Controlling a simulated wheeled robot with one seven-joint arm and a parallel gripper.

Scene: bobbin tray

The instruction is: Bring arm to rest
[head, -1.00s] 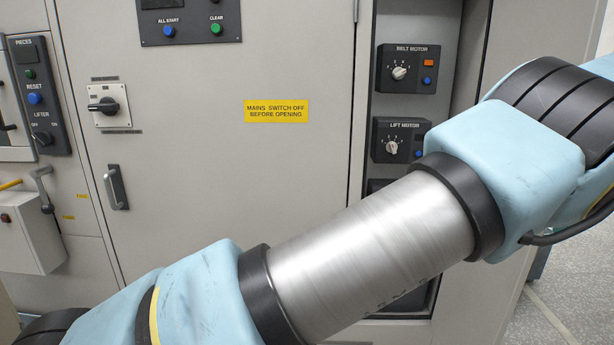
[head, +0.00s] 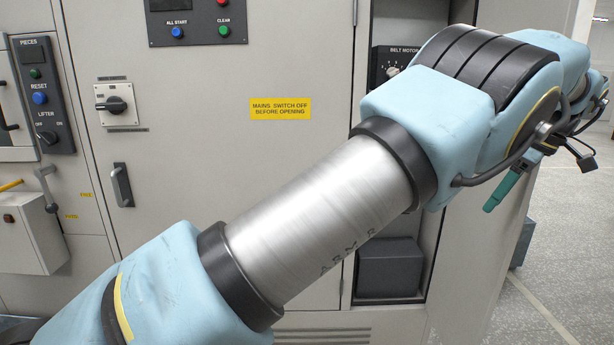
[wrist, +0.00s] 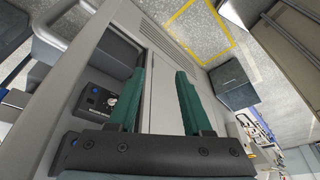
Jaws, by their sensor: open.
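My arm crosses the head view from lower left to upper right, in front of a grey machine cabinet (head: 220,160). My gripper (head: 505,185) shows at the right of the head view, partly hidden behind my wrist, with a green finger pointing down. In the wrist view my gripper (wrist: 160,90) has its two green fingers apart, with nothing between them. The grey cabinet face lies beyond the fingers there, and I cannot tell the exact distance.
The cabinet carries a rotary mains switch (head: 115,105), a handle (head: 122,185) and a yellow warning label (head: 280,108). An open bay holds a belt motor box (head: 392,62) and a dark box (head: 390,267). Speckled floor (head: 560,250) is clear at the right.

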